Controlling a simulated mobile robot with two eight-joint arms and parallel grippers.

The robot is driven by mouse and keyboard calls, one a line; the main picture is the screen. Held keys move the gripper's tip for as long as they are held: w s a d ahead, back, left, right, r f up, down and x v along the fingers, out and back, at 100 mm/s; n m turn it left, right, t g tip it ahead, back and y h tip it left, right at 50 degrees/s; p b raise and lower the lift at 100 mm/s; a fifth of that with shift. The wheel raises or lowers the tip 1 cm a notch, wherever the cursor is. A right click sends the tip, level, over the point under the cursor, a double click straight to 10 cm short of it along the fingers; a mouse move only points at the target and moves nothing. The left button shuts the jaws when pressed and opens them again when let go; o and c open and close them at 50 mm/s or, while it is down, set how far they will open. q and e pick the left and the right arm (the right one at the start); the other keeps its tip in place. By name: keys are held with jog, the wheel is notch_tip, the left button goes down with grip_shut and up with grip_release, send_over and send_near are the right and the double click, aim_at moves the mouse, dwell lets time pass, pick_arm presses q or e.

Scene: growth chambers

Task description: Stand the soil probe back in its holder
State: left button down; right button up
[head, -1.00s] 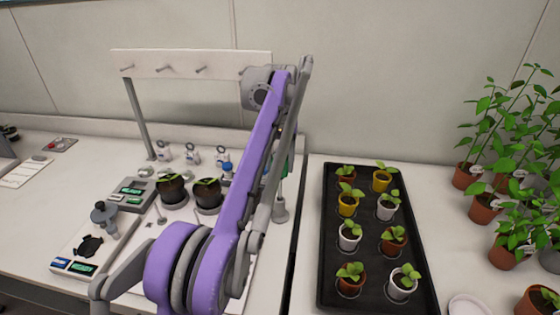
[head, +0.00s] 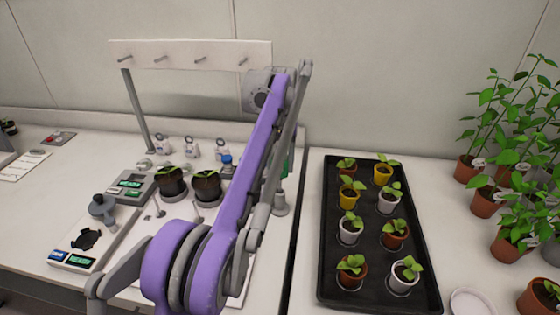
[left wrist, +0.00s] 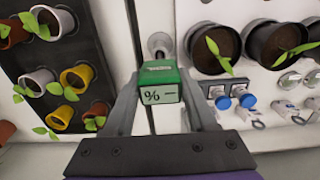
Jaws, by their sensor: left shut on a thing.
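The soil probe has a green head with a small display (left wrist: 160,94), seen in the left wrist view between my left gripper's fingers. My left gripper (left wrist: 160,82) is shut on this head. In the head view a sliver of green (head: 289,163) shows behind my purple arm, which hides most of the gripper. The grey round holder (head: 280,204) stands near the right edge of the white bench section. It also shows just beyond the probe head in the left wrist view (left wrist: 159,43). The probe's rod is hidden, so I cannot tell whether its tip is in the holder. My right gripper is not in view.
A black tray (head: 330,280) of several potted seedlings lies right of the holder, across a dark gap. Two dark pots (head: 172,184) (head: 206,187), blue-capped bottle (head: 226,160) and meters (head: 130,187) stand left. A peg rail (head: 190,54) rises behind.

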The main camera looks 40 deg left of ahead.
aim_at(280, 173)
pick_arm(q)
jog(key=shift+f+b, duration=0.9)
jog(key=shift+f, duration=0.95)
jog(key=shift+c, duration=0.6)
grip_release()
notch_tip(280, 173, up, 11)
jog(key=p, duration=0.3)
jog(key=shift+f, duration=0.1)
